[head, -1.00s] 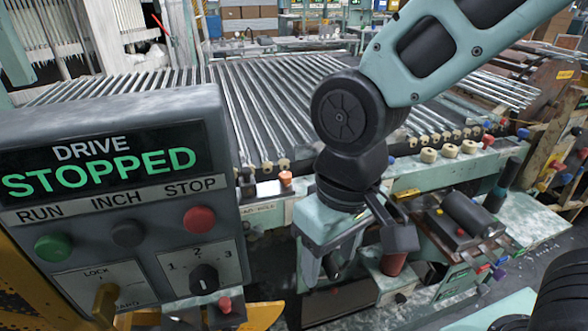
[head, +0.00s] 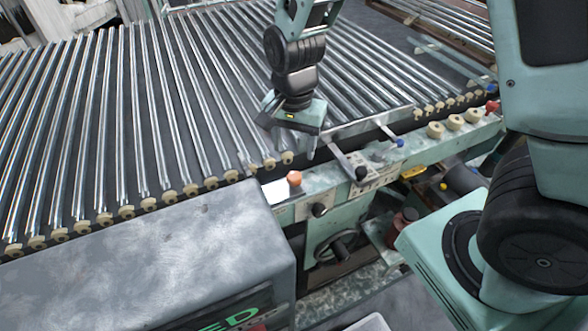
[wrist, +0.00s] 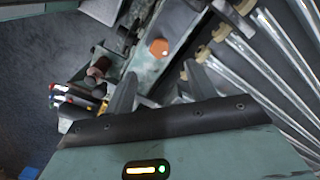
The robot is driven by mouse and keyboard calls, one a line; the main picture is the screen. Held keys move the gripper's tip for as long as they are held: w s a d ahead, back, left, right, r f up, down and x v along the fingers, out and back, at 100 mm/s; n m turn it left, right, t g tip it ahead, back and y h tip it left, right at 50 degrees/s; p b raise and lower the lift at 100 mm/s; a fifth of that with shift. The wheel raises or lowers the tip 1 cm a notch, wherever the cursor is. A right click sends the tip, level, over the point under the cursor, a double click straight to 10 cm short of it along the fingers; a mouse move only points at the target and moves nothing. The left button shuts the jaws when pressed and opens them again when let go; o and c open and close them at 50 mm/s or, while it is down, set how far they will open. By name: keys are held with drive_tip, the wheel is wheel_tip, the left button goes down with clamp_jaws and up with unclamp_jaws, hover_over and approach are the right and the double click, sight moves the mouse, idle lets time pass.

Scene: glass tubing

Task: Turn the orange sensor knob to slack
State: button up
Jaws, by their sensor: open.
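The orange knob (head: 294,178) sits on the pale green rail along the front edge of the roller bed, beside a pale plate. In the wrist view the orange knob (wrist: 158,47) shows as a round cap beyond the fingertips, roughly in line with the gap between them. My gripper (head: 288,140) hangs above the front edge of the rollers, a little above and behind the knob in the head view. In the wrist view my gripper (wrist: 161,85) has its two dark fingers spread apart with nothing between them. It is not touching the knob. Any setting marks are too small to read.
Metal rollers (head: 150,110) with cream end caps fill the area behind the rail. A grey control box (head: 150,260) stands at front left. A black handwheel (head: 336,246) is below the knob. A bracket with a blue knob (head: 398,142) stands to the right.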

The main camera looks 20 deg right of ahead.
sight(294, 176)
wheel_tip(294, 176, down, 9)
drive_tip(key=shift+f+p, duration=0.1)
drive_tip(key=shift+p, duration=0.25)
drive_tip(key=shift+c, duration=0.4)
drive_tip(key=c, duration=0.9)
